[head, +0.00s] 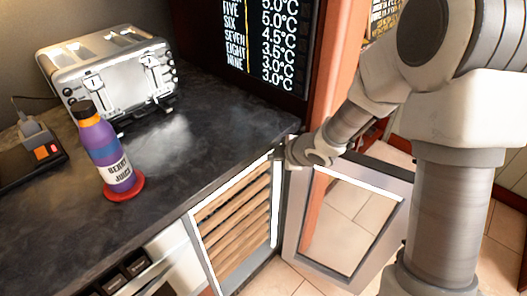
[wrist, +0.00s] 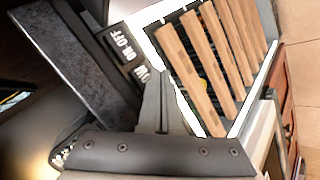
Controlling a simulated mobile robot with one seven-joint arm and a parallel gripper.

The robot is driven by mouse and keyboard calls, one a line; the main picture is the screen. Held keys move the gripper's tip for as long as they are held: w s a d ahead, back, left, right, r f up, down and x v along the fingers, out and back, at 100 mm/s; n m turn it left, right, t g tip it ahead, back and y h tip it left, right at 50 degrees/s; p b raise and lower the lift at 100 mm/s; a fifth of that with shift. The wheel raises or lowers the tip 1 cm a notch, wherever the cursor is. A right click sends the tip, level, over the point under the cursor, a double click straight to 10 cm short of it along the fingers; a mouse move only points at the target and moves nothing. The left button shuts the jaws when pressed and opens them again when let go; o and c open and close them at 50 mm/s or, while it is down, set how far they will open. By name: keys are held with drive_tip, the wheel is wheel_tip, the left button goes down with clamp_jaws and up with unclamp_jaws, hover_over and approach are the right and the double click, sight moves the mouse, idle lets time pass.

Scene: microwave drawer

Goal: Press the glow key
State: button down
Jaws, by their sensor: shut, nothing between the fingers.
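In the wrist view a dark panel edge carries white-lettered black keys. One reads "ON-OFF" (wrist: 119,43). Beside it is a key ending in "OW" (wrist: 138,72), which looks like the glow key; its first letters are not readable here. My gripper (wrist: 163,80) is shut and empty, its fingertips just beside the "OW" key in the picture. I cannot tell whether they touch it. In the head view my arm reaches down to the counter's front corner above the open cabinet, and the fingertips and these keys are hidden.
The wooden-slatted cabinet (head: 235,222) has its glass-paned door (head: 398,180) standing open, close to my arm. On the dark counter (head: 205,150) are a toaster (head: 120,82), a juice bottle (head: 108,150) on a red coaster (head: 128,192) and a device with coloured buttons (head: 35,152).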

drive_tip(key=shift+w+a, duration=0.25)
drive_tip(key=shift+a, duration=0.1)
drive_tip(key=shift+w+a+r, duration=0.2)
drive_tip(key=shift+a, duration=0.2)
drive_tip(key=shift+w+a+r, duration=0.2)
drive_tip(key=shift+a, duration=0.15)
idle(1.2)
drive_tip(key=shift+s+d+r+p, duration=0.15)
drive_tip(key=shift+d+r+p, duration=0.1)
drive_tip(key=shift+p, duration=0.15)
drive_tip(key=shift+s+d, duration=0.25)
drive_tip(key=shift+d, duration=0.05)
drive_tip(key=shift+s+d+f, duration=0.15)
drive_tip(key=shift+s+d, duration=0.6)
drive_tip(key=shift+d, duration=0.25)
drive_tip(key=shift+s+d+f, duration=0.1)
drive_tip(key=shift+s+d, duration=0.6)
drive_tip(key=shift+d, duration=0.25)
